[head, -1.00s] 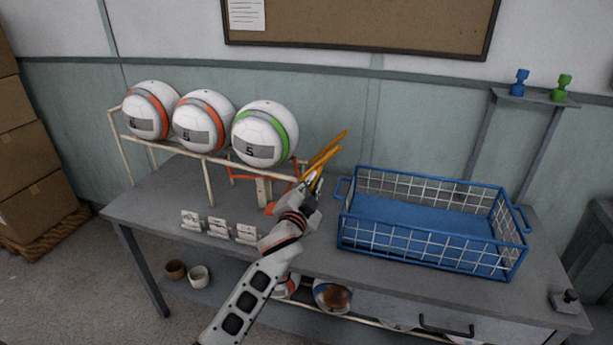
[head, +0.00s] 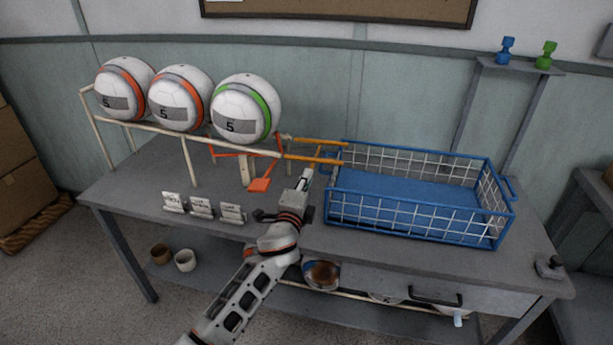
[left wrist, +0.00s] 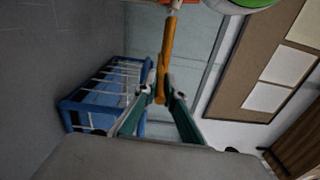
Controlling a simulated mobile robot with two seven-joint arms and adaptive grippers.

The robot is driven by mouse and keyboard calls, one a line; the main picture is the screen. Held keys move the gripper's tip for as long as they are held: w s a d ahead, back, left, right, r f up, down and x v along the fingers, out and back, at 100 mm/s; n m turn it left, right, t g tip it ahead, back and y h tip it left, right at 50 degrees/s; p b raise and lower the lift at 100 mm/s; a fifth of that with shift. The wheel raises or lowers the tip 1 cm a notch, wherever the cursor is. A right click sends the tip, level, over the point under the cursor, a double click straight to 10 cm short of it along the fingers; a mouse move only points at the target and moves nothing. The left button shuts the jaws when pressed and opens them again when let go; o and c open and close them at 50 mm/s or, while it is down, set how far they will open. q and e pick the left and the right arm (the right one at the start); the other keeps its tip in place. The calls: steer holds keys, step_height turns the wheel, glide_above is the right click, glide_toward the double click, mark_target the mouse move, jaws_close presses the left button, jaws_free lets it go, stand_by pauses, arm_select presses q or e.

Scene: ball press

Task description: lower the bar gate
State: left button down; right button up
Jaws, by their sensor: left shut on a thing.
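The bar gate (head: 318,160) is a pair of orange bars at the right end of the cream ball rack (head: 188,145). It lies about level, its free ends over the left rim of the blue wire basket (head: 420,205). My left gripper (head: 305,177) comes from below in the head view. In the left wrist view its fingers (left wrist: 161,96) are shut on an orange bar (left wrist: 167,50) near its end. Several white balls sit in a row on the rack, the green-striped one (head: 245,108) nearest the gate. My right gripper is not in view.
An orange paddle (head: 259,185) hangs under the rack. Small label cards (head: 202,207) stand at the table's front left. A wall shelf (head: 520,66) holds a blue and a green piece. The table (head: 350,245) is bare in front of the basket.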

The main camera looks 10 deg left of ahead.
arm_select(q)
steer(key=shift+a+f+m, duration=0.1)
steer(key=shift+f+m, duration=0.2)
steer(key=shift+m, duration=0.2)
steer(key=c, duration=2.1)
jaws_free()
steer(key=shift+c, duration=0.2)
steer(key=shift+f, duration=0.1)
steer(key=s, duration=1.2)
steer(key=shift+a, duration=0.2)
